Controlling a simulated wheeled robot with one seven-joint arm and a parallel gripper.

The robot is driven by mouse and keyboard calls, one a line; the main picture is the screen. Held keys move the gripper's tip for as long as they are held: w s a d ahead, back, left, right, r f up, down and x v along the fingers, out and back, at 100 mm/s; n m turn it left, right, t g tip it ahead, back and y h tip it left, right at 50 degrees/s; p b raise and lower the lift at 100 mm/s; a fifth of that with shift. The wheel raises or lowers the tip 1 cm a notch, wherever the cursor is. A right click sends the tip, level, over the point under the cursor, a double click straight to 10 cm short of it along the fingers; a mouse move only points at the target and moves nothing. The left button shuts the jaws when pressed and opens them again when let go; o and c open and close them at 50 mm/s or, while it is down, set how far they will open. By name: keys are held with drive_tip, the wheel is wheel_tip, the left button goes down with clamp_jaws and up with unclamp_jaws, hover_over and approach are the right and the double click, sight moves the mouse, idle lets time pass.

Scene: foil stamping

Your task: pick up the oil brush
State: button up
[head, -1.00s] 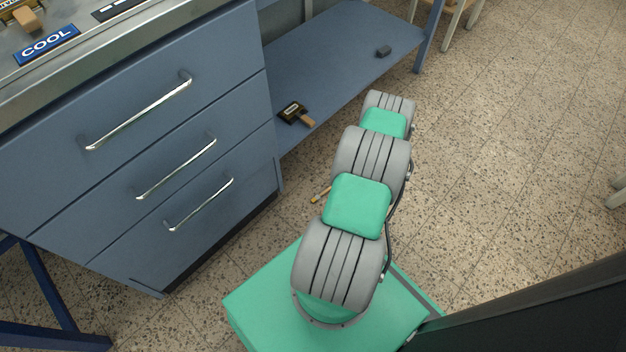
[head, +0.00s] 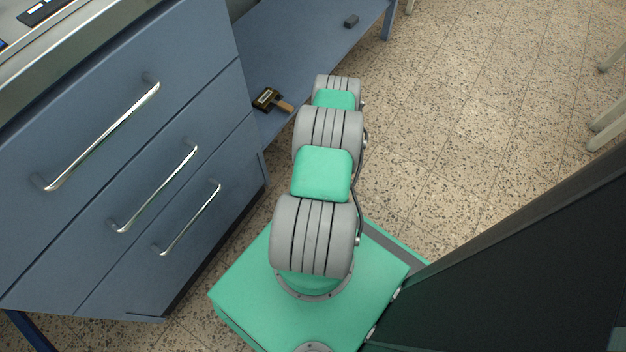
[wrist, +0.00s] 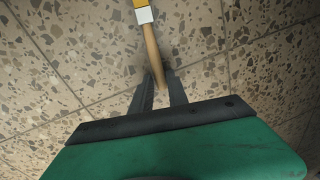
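The oil brush (wrist: 150,40) shows in the wrist view, with a pale wooden handle, a white band and a yellow end at the top edge of the picture. It appears to lie on the speckled floor. My gripper (wrist: 160,75) is open, its two dark fingers spread on either side of the handle's near end. I cannot tell how far the fingers are above the floor or whether they touch the handle. In the head view the brush and my gripper are hidden behind my arm.
A blue drawer cabinet (head: 120,150) with metal handles stands at the left. Beside it a low blue shelf (head: 310,45) holds a dark block with a wooden handle (head: 268,98) and a small dark block (head: 351,21). The floor (head: 470,130) right of my arm is clear.

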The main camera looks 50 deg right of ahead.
clamp_jaws()
idle(0.5)
